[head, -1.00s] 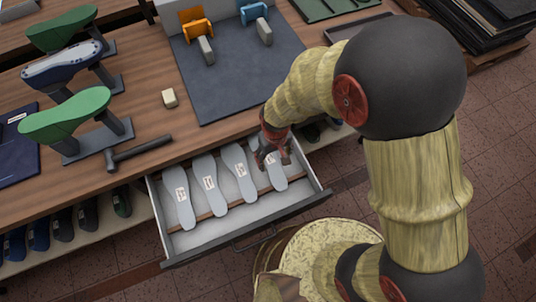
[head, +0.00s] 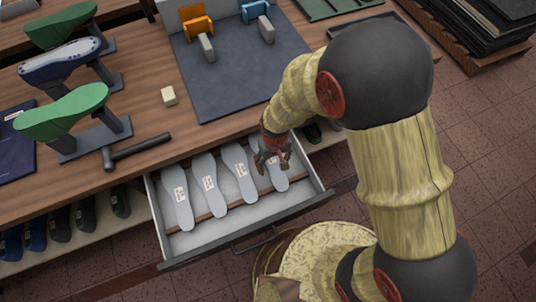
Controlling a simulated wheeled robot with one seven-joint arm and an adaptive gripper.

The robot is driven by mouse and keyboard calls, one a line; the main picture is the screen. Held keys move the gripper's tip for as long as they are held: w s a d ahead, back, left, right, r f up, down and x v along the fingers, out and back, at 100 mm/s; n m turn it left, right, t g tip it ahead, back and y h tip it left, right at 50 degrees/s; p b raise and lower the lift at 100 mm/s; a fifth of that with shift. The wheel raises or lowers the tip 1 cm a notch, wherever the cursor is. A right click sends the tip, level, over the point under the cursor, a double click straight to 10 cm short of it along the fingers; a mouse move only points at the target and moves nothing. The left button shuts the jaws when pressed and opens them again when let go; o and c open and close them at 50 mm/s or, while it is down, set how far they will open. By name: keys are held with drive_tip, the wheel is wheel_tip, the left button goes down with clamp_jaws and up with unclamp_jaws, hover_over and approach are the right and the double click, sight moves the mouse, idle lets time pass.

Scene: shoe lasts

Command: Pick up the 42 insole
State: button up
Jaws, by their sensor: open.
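Several grey insoles lie side by side in an open drawer (head: 200,240), each with a small white label. The labels are too small to read, so I cannot tell which insole is the 42. From left to right they are the first insole (head: 180,208), the second insole (head: 212,200), the third insole (head: 243,185) and the rightmost insole (head: 280,183). My gripper (head: 274,165) is open and empty, over the rightmost insole, and hides part of it. I cannot tell whether it touches the insole.
The wooden bench top (head: 140,165) is behind the drawer, with a hammer (head: 135,151), a pale block (head: 169,96), a dark mat (head: 240,80) and a green shoe last (head: 65,112). Shoes (head: 60,225) stand on a shelf left of the drawer.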

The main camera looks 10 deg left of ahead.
drive_tip(key=shift+f, duration=0.15)
drive_tip(key=c, duration=0.3)
drive_tip(key=c, duration=0.8)
